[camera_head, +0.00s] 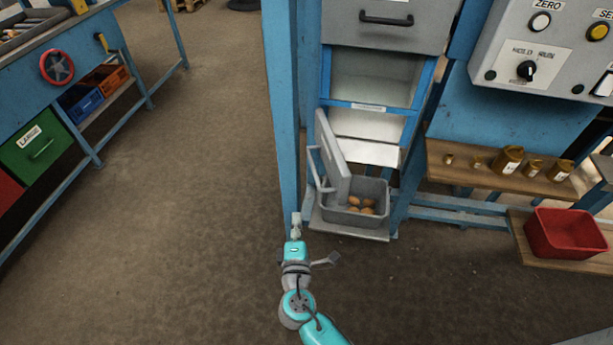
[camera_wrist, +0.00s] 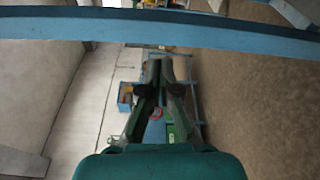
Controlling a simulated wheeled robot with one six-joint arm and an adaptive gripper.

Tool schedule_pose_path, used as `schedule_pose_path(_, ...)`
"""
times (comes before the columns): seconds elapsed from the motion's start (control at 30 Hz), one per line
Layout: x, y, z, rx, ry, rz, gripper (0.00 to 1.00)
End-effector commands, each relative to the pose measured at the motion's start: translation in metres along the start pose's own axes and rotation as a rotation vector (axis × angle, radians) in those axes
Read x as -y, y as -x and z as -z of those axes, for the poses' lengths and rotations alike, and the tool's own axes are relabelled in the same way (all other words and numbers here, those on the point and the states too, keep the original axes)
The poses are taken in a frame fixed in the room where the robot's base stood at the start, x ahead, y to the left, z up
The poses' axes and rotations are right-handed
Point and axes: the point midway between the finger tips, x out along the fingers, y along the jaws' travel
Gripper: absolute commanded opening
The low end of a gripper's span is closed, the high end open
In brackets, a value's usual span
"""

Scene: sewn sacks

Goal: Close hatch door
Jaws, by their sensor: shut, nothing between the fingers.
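The hatch door (camera_head: 333,155) is a grey panel with a bar handle (camera_head: 318,168) on its left face. It stands swung open, edge-on, at the left side of the blue-framed chute opening (camera_head: 367,123). My gripper (camera_head: 296,218) is shut and empty, at the foot of the blue post (camera_head: 283,110), below and left of the door and apart from it. In the wrist view my gripper (camera_wrist: 159,66) points away from the hatch, and the door is not seen there.
A grey bin (camera_head: 353,213) with several brown round items sits under the chute. Right are a shelf with brass weights (camera_head: 510,160), a red tub (camera_head: 565,232) and a control box (camera_head: 545,45). Left is a blue bench (camera_head: 100,60). The floor (camera_head: 190,170) between is clear.

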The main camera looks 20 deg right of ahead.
Motion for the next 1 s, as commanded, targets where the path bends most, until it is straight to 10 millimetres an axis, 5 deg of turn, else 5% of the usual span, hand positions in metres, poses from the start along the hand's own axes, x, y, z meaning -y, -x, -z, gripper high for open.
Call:
schedule_pose_path(0.2,-0.026,-0.018,0.012,0.053,0.057,-0.063,0.0)
schedule_pose_path(0.43,-0.03,-0.039,0.011,0.059,0.059,-0.066,0.0)
schedule_pose_path(0.87,-0.035,-0.117,0.007,0.057,0.059,-0.066,0.0)
schedule_pose_path(1.0,-0.035,-0.121,-0.014,0.059,0.059,-0.064,0.0)
